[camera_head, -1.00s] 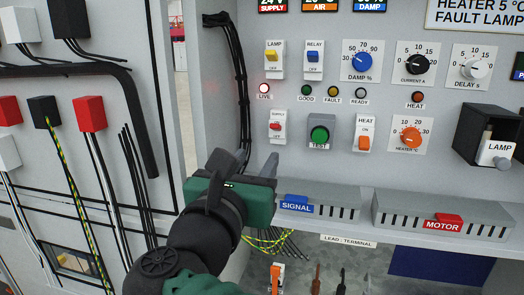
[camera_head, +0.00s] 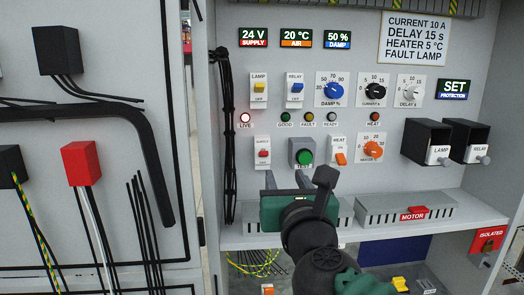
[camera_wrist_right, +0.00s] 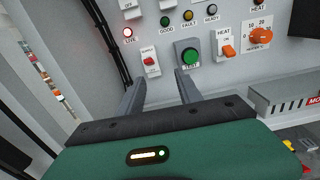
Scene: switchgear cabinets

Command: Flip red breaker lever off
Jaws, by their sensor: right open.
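The red lever (camera_head: 263,153) sits on a white switch plate labelled SUPPLY, below the lit LIVE lamp (camera_head: 245,118). In the right wrist view the red lever (camera_wrist_right: 149,61) shows just beyond the left fingertip. My right gripper (camera_head: 287,177) is open and empty, below the switch and the green TEST button (camera_head: 304,157). In the wrist view its two fingers (camera_wrist_right: 160,77) point at the panel, one under the red lever and one under the button. They appear apart from the lever. My left gripper is not in view.
An orange HEAT switch (camera_head: 340,157) and HEATER knob (camera_head: 373,149) lie to the right. A shelf with grey slotted terminal boxes (camera_head: 375,208) runs below the controls. Black cables (camera_head: 229,140) hang at the panel's left edge.

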